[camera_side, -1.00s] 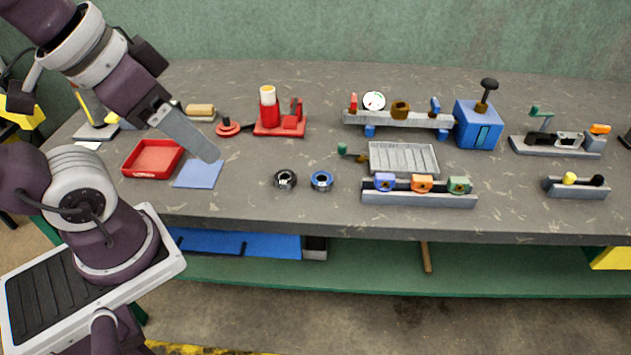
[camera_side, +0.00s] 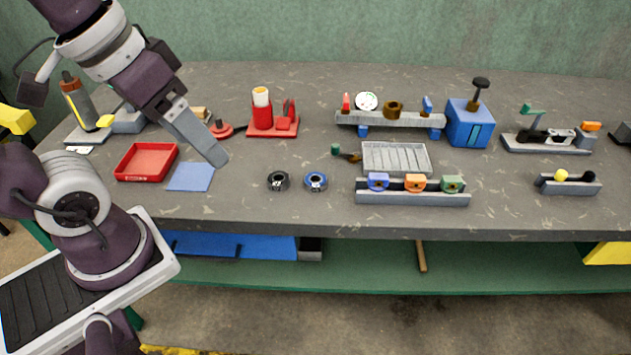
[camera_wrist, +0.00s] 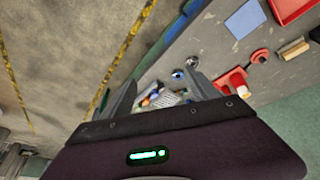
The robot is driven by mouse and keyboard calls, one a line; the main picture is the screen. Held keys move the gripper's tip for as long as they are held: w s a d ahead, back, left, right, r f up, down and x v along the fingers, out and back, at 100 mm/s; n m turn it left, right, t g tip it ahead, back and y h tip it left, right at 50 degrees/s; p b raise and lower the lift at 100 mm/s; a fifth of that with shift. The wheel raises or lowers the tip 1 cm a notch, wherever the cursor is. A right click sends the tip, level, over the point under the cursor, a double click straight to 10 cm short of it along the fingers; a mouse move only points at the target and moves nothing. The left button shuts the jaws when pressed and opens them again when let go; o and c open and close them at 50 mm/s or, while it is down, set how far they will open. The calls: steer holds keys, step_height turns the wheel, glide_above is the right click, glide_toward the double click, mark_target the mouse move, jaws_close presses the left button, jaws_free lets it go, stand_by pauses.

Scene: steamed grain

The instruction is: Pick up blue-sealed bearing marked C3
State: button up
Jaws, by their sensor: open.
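The blue-sealed bearing (camera_side: 315,181) lies flat on the grey workbench, with a white mark on its front too small to read. A black-sealed bearing (camera_side: 278,181) lies just to its left, a small gap apart. My gripper (camera_side: 218,160) is above the bench, up and to the left of both bearings, over the blue mat's right side. In the wrist view the bearings show small, the blue one (camera_wrist: 178,74) between my gripper's two spread fingers (camera_wrist: 160,90). My gripper is open and holds nothing.
A red tray (camera_side: 146,162) and flat blue mat (camera_side: 190,177) lie left of the bearings. A grey rack with coloured blocks (camera_side: 412,198) stands close to their right, and a ribbed grey tray (camera_side: 396,158) behind it. The bench's front edge is near.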

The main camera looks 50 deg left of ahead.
steer(key=w+d+f+n+g+h, duration=0.1)
steer(key=w+f+n+g+h, duration=0.25)
steer(key=w+n, duration=0.2)
steer(key=n+t+h, duration=0.5)
steer(key=n+h, duration=0.3)
steer(key=n, duration=0.9)
glide_toward(320, 182)
steer(key=shift+d, duration=0.15)
steer(key=shift+w+d+f+t, duration=0.1)
steer(key=shift+d+f+t, duration=0.05)
steer(key=shift+f+t, duration=0.15)
steer(key=x, duration=0.6)
steer(key=shift+w+f, duration=0.25)
steer(key=shift+f, duration=0.1)
jaws_close()
